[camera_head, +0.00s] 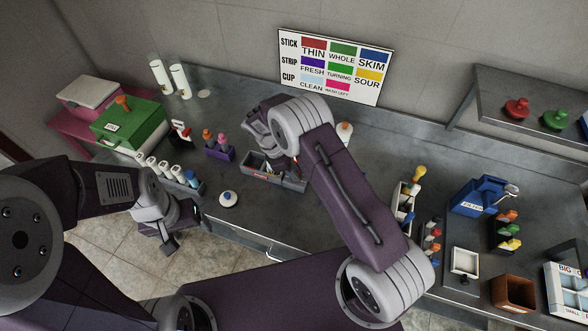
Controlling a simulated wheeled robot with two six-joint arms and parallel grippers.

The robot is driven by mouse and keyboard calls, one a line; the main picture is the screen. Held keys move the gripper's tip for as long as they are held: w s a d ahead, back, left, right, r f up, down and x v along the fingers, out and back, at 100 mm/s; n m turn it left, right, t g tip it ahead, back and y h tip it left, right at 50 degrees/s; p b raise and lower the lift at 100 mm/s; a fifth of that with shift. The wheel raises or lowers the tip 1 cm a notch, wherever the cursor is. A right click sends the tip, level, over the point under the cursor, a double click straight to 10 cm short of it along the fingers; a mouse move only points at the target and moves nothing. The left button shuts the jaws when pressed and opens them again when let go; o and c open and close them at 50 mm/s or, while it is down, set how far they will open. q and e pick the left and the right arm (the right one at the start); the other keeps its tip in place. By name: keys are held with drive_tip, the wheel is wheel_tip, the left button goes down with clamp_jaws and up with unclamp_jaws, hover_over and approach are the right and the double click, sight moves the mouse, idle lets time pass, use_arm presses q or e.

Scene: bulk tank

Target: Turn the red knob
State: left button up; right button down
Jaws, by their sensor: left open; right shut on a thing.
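A red knob-shaped piece (517,108) sits on the raised shelf at the right, beside a green one (556,120). A small red part (181,129) also shows on a white and black item left of centre; I cannot tell which is the task's knob. My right gripper (274,152) is over the grey tray (292,184) at the counter's middle, far left of the shelf. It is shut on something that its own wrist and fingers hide. My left gripper (178,237) is open and empty, low in front of the counter's left part.
A green box (128,124) and white bottles (181,81) stand at the left. A purple holder (219,152) and a round white item (228,199) are near my grippers. A blue container (478,196) and a brown box (514,293) stand right. A sign (335,66) hangs behind.

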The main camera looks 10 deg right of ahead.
drive_tip(key=shift+s+n+t+p, duration=0.1)
drive_tip(key=shift+n+t+p, duration=0.5)
drive_tip(key=shift+n, duration=1.6)
drive_tip(key=shift+t, duration=0.3)
drive_tip(key=c, duration=1.5)
unclamp_jaws()
drive_tip(key=shift+c, duration=0.2)
drive_tip(key=b+v, duration=0.1)
drive_tip(key=v, duration=0.8)
drive_tip(key=shift+b, duration=0.4)
